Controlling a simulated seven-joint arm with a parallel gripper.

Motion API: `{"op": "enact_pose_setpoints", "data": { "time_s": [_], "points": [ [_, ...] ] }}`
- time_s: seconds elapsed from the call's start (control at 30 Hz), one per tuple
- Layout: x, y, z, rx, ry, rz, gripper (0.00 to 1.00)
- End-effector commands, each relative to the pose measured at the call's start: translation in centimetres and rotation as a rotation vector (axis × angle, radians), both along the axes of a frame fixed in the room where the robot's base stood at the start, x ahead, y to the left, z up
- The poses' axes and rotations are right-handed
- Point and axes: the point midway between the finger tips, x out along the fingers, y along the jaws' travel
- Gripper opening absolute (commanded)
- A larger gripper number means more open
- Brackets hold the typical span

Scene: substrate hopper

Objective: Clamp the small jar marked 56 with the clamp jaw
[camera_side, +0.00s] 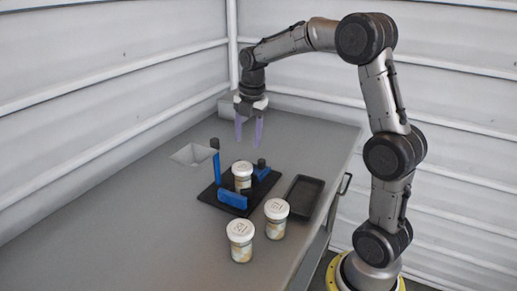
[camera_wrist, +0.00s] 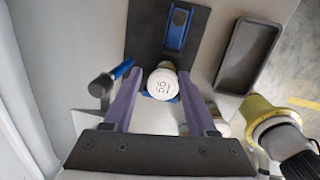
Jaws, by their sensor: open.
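The small jar (camera_side: 242,176) stands upright on the clamp's black base plate (camera_side: 211,195), between blue clamp parts. Its white lid (camera_wrist: 162,84) carries a dark mark that looks like 56 in the wrist view. A blue clamp block (camera_side: 232,200) sits at the plate's front, and another blue piece (camera_side: 261,173) with a dark knob is at the right. A blue upright lever (camera_side: 216,165) with a black knob rises at the left. My gripper (camera_side: 249,147) is open and empty above the jar, its purple fingers pointing down. The wrist view shows the fingers (camera_wrist: 158,75) either side of the lid.
Two more white-lidded jars stand in front of the clamp, one nearer (camera_side: 240,240) and one to its right (camera_side: 276,218). An empty black tray (camera_side: 304,198) lies right of the clamp. The table's left front is clear.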

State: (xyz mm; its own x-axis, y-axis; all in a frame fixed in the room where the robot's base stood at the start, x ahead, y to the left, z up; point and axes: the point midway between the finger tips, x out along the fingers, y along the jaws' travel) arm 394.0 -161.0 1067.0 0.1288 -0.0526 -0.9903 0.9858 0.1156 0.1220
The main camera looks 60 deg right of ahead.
Motion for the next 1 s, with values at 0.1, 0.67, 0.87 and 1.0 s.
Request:
{"op": "enact_pose_setpoints", "data": {
  "time_s": [0.1,0.67,0.87,1.0],
  "points": [
    [0.6,-3.1,-3.8,0.029,0.067,-0.060,0.57],
    [-0.6,-7.3,-7.9,0.062,0.130,-0.117,0.57],
    [-0.5,-7.3,-10.2,0.062,0.129,-0.117,0.57],
    [-0.5,-7.3,-11.2,0.061,0.128,-0.117,0.57]
  ]
}}
